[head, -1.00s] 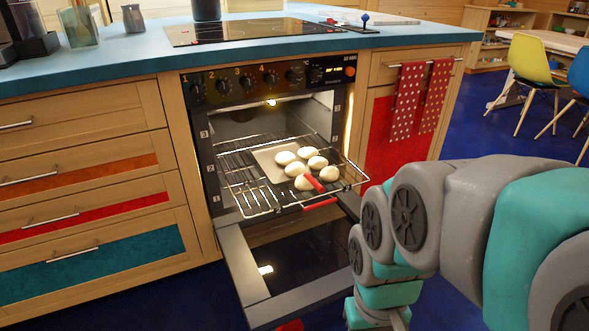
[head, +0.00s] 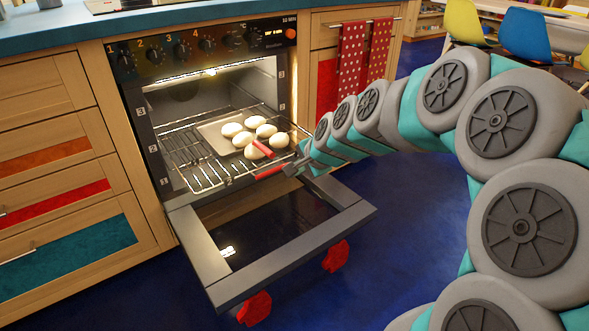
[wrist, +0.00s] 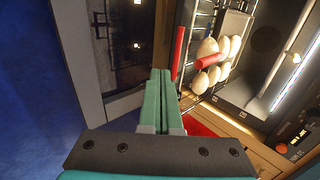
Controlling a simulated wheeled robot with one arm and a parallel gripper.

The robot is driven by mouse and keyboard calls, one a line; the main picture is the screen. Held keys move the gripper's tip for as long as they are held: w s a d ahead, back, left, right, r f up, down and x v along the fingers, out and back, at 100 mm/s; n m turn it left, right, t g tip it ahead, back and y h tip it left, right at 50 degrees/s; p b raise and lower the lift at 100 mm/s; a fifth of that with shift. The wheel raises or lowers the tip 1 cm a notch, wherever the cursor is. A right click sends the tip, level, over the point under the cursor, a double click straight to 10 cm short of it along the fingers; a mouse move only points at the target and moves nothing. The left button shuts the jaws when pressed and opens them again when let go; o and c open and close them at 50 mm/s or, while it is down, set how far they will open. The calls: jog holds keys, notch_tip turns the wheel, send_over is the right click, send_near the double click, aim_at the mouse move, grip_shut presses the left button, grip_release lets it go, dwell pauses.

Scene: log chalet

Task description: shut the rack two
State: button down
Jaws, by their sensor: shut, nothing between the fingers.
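The wire oven rack (head: 196,169) is pulled partly out of the lit oven, about level with the mark "2" on the oven's side. A red handle (head: 271,171) sits at its front edge; it also shows in the wrist view (wrist: 179,52). A light tray (head: 211,131) with several pale round buns or eggs (head: 254,123) rests on the rack, with a red grip (head: 262,149) at its front. My gripper (head: 287,169) is shut and empty, close to the right end of the rack's handle. In the wrist view its fingers (wrist: 160,72) are just beside that handle; I cannot tell if they touch.
The oven door (head: 290,255) is folded down open below the rack, with red fittings (head: 337,256) on its outer side. Wooden drawers (head: 60,150) stand left. Red dotted towels (head: 353,60) hang on the right cabinet. Blue floor (head: 420,200) is clear to the right.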

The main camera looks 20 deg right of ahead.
jog(key=w+a+f, duration=0.2)
jog(key=w+f, duration=0.3)
jog(key=w, duration=0.3)
jog(key=shift+a+f, duration=0.3)
jog(key=shift+f, duration=0.05)
jog(key=shift+s, duration=0.1)
